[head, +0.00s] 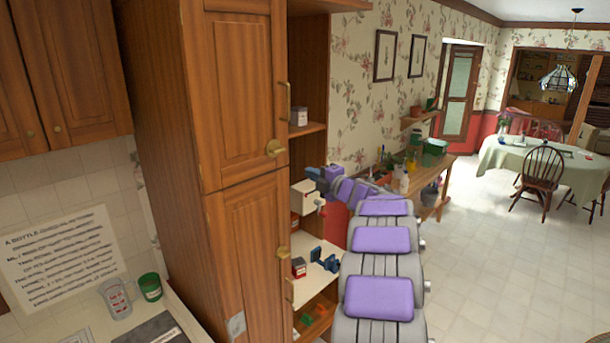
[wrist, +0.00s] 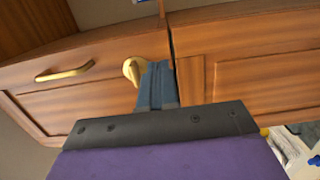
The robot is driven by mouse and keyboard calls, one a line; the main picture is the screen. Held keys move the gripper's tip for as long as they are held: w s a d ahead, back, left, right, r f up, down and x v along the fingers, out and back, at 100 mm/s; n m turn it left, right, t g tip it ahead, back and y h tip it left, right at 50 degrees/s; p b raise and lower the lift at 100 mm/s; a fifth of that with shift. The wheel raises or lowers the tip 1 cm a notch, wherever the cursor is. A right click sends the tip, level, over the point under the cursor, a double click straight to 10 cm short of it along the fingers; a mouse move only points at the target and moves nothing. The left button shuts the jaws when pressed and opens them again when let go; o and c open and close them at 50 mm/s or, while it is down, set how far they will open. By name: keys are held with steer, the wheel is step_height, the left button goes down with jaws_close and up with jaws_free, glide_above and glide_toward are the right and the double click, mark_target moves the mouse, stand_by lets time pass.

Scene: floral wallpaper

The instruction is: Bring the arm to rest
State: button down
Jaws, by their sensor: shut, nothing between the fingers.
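My arm (head: 380,240), grey with purple pads, reaches forward from the bottom of the head view and bends left at its far end. It is stretched out toward the tall wooden cabinet. My gripper (head: 312,172) is beside the edge of the cabinet's front, in front of the open shelves. In the wrist view my gripper's blue fingers (wrist: 155,75) are shut and empty. They overlap a brass knob (wrist: 133,70) on a wooden door; I cannot tell whether they touch it.
The tall cabinet (head: 238,90) stands close on the left, with a brass handle (head: 285,100). Open shelves (head: 318,272) hold small items beside my arm. A wooden side table (head: 440,172) stands behind. The tiled floor (head: 500,270) at right is clear, up to a round dining table (head: 540,160).

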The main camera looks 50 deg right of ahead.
steer(key=s+a+f+m+g+h+b, duration=0.15)
steer(key=a+f+m+g+b, duration=0.45)
steer(key=a, duration=0.6)
steer(key=s+a+f+m+g+h+b, duration=0.1)
steer(key=a+f+m+g+h+b, duration=0.2)
steer(key=a+f+m+b, duration=0.5)
steer(key=s+a+f+m+g+y+b, duration=0.1)
steer(key=s+a+f+g+y, duration=0.1)
steer(key=s+a+f, duration=0.45)
steer(key=s+a+f+g+y+b, duration=0.15)
steer(key=a+f, duration=0.25)
steer(key=a, duration=0.6)
steer(key=s+a+f+m+g+y, duration=0.1)
steer(key=s+a+f+g+y, duration=0.1)
steer(key=s+a+f, duration=0.45)
steer(key=s+a+f+g+y+b, duration=0.1)
steer(key=s+a+f+g+b, duration=0.1)
steer(key=s+a, duration=0.5)
steer(key=s+a+f+g+y+b, duration=0.1)
steer(key=s+a+f+g+y, duration=0.1)
steer(key=s+a, duration=0.6)
step_height(320, 180, down, 2)
steer(key=shift+s+a+f+g+b, duration=0.1)
steer(key=shift+s+a+g+b, duration=0.1)
steer(key=shift+s+g+b, duration=0.25)
